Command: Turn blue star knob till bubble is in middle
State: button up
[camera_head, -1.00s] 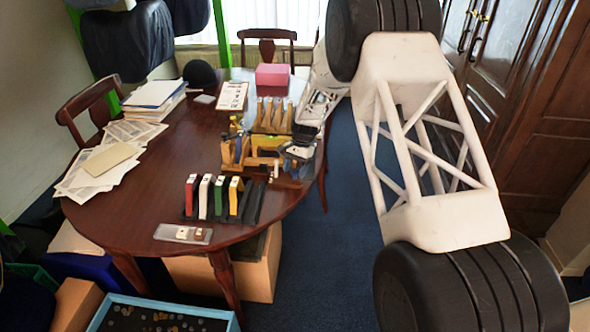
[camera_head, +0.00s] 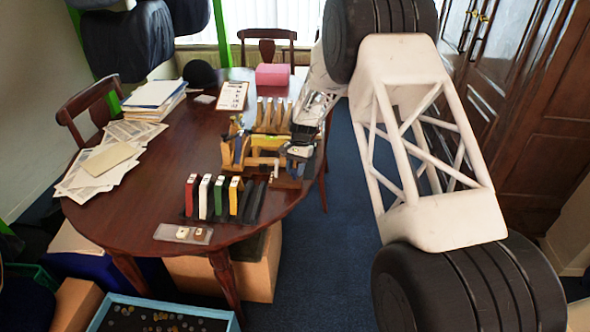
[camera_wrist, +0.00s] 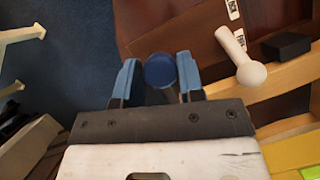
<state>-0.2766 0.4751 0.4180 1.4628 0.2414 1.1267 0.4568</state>
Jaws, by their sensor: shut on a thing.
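The blue knob (camera_wrist: 160,70) shows in the wrist view as a round blue cap between the two blue fingertips of my gripper (camera_wrist: 159,80). My gripper is shut on it, and the fingers hide its sides. In the head view my gripper (camera_head: 297,163) is at the right end of a wooden fixture (camera_head: 262,160) near the table's right edge, and the knob cannot be made out there. A yellow-green piece (camera_wrist: 300,152) shows at the lower right of the wrist view. No bubble can be made out in either view.
A white round-headed peg (camera_wrist: 250,73) and a black block (camera_wrist: 286,46) are right of the knob in the wrist view. Several coloured upright blocks (camera_head: 220,195) stand in front of the fixture. A pink box (camera_head: 272,74) and a clipboard (camera_head: 232,95) lie behind.

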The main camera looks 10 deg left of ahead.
jog(key=o, duration=0.9)
jog(key=shift+r, duration=0.1)
jog(key=v, duration=0.7)
jog(key=shift+r, duration=0.3)
jog(key=shift+w+d, duration=0.1)
jog(key=shift+w, duration=0.05)
